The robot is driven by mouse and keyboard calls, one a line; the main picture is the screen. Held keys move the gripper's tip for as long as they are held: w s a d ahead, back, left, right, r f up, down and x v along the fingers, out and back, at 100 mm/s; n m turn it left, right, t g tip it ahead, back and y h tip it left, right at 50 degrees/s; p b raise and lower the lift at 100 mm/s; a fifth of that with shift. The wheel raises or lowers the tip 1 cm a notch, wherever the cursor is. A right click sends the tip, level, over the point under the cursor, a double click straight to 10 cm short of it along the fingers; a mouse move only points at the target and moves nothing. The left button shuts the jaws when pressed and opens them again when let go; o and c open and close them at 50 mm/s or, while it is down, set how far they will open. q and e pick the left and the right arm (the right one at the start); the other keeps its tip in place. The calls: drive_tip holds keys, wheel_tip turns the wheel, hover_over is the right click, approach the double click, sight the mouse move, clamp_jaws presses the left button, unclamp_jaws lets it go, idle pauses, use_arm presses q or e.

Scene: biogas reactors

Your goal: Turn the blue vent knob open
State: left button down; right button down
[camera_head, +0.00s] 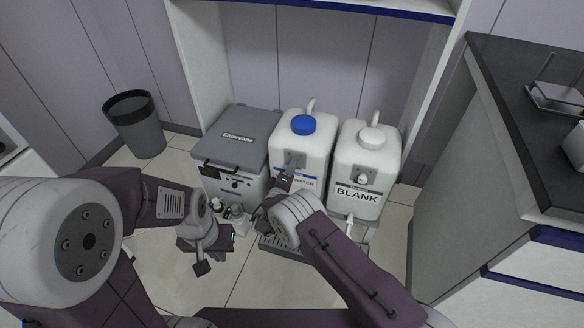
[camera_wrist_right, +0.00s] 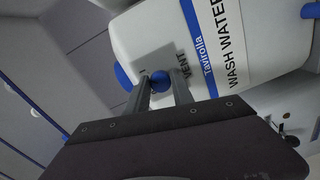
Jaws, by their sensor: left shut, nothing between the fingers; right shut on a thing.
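My right gripper (camera_wrist_right: 162,88) is shut on the blue knob, one finger on each side. In the head view my right gripper (camera_head: 294,160) is at the jug's front and hides the knob. My left gripper (camera_head: 202,266) is shut and empty, low in front of the grey box.
The BLANK jug (camera_head: 358,165) with a white cap stands close on the right. A grey lidded box (camera_head: 238,140) stands on the left, with small bottles (camera_head: 236,213) before it. A bin (camera_head: 138,128) is further left; a dark-topped counter (camera_head: 500,90) is on the right.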

drive_tip(key=c, duration=1.1)
unclamp_jaws()
drive_tip(key=p+v, duration=0.4)
drive_tip(key=v, duration=0.5)
drive_tip(key=shift+s+f, duration=0.1)
